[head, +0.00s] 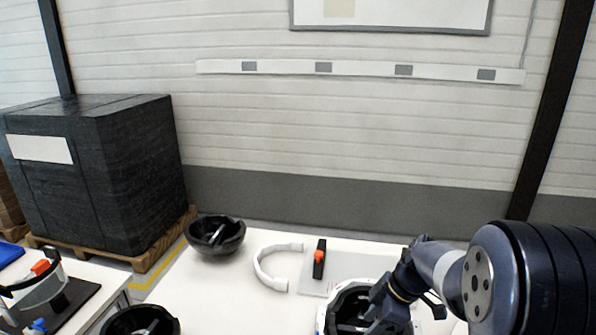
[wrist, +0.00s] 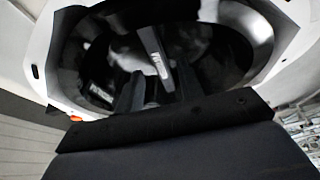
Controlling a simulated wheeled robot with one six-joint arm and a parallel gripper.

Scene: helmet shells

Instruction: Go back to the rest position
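A white helmet shell with a black inside (head: 324,318) stands at the front of the white table, partly cut off by the lower edge in the head view. My gripper (head: 372,305) is at its right side, reaching over its opening. In the wrist view, the white shell (wrist: 44,55) fills the upper part. The two dark fingers of my gripper (wrist: 158,92) point into the shell and stand apart. A light grey bar (wrist: 154,48) inside the shell lies ahead of the gap between them. The fingertips are dark and hard to make out.
A black shell (head: 216,240) stands at the table's back left, another black shell (head: 140,322) at the front left. A white curved band (head: 268,266) and a grey plate with an orange-and-black piece (head: 319,258) lie behind the white shell. A black-wrapped pallet load (head: 110,180) stands left.

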